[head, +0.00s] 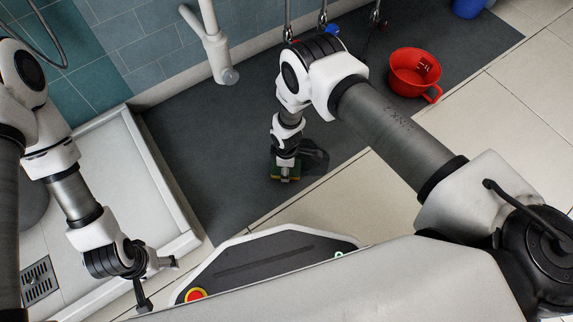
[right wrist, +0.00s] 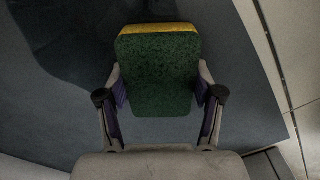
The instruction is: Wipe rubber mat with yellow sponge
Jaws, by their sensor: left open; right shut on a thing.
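The yellow sponge, with a green scouring face, is held in my right gripper (right wrist: 160,103). In the right wrist view the sponge (right wrist: 158,70) shows mostly its green side, with a yellow strip along the far edge. In the head view the sponge (head: 285,172) is small, at the end of my right arm, low over or on the dark grey rubber mat (head: 215,165). I cannot tell whether it touches the mat. My left gripper (head: 159,282) is open and empty at the lower left, away from the mat.
A red bucket (head: 414,74) stands on the mat's right part. A white pipe (head: 211,45) comes down at the tiled wall. A white shower tray (head: 110,170) with a floor drain (head: 38,281) lies at left. A blue object (head: 467,8) is at the top right. Pale floor tiles (head: 500,110) are clear.

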